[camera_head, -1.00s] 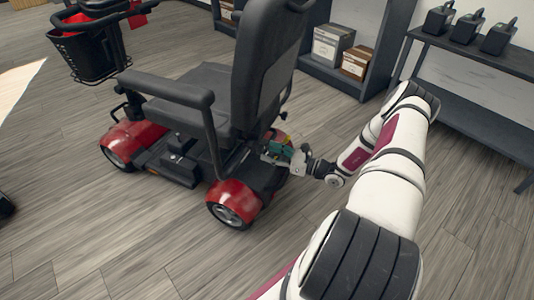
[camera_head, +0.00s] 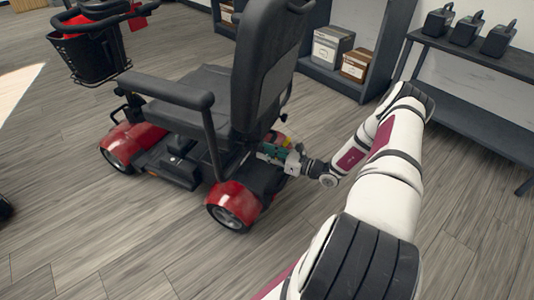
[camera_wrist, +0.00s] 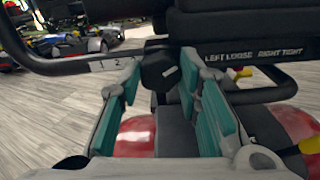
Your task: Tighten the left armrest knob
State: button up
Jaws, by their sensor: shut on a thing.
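A black armrest knob (camera_wrist: 160,70) with a small white mark sits at the end of a dark armrest tube (camera_wrist: 80,66) in the wrist view. My gripper (camera_wrist: 161,76) has its teal-padded fingers on both sides of the knob and is shut on it. The tube carries the numbers 1 and 2. A label (camera_wrist: 253,53) beside the knob reads "LEFT LOOSE RIGHT TIGHT". In the head view my gripper (camera_head: 272,152) is behind the seat of the red and black scooter (camera_head: 232,197), low by its back; the knob is hidden there.
The seat back (camera_head: 268,70) and the near armrest (camera_head: 165,88) stand close to my gripper. A shelf with boxes (camera_head: 331,47) is behind, and a dark bench (camera_head: 475,55) with several black units is at the right. The floor in front is clear.

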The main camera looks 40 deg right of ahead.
jog(key=shift+m, duration=0.3)
jog(key=m, duration=0.5)
jog(key=shift+m, duration=0.3)
jog(key=m, duration=0.5)
jog(key=shift+w+d+f, duration=0.1)
jog(key=m, duration=0.6)
jog(key=shift+f+m, duration=0.1)
jog(key=shift+m, duration=0.3)
jog(key=m, duration=0.5)
jog(key=shift+m, duration=0.3)
jog(key=shift+f, duration=0.1)
jog(key=o, duration=1.1)
jog(key=shift+o, duration=0.2)
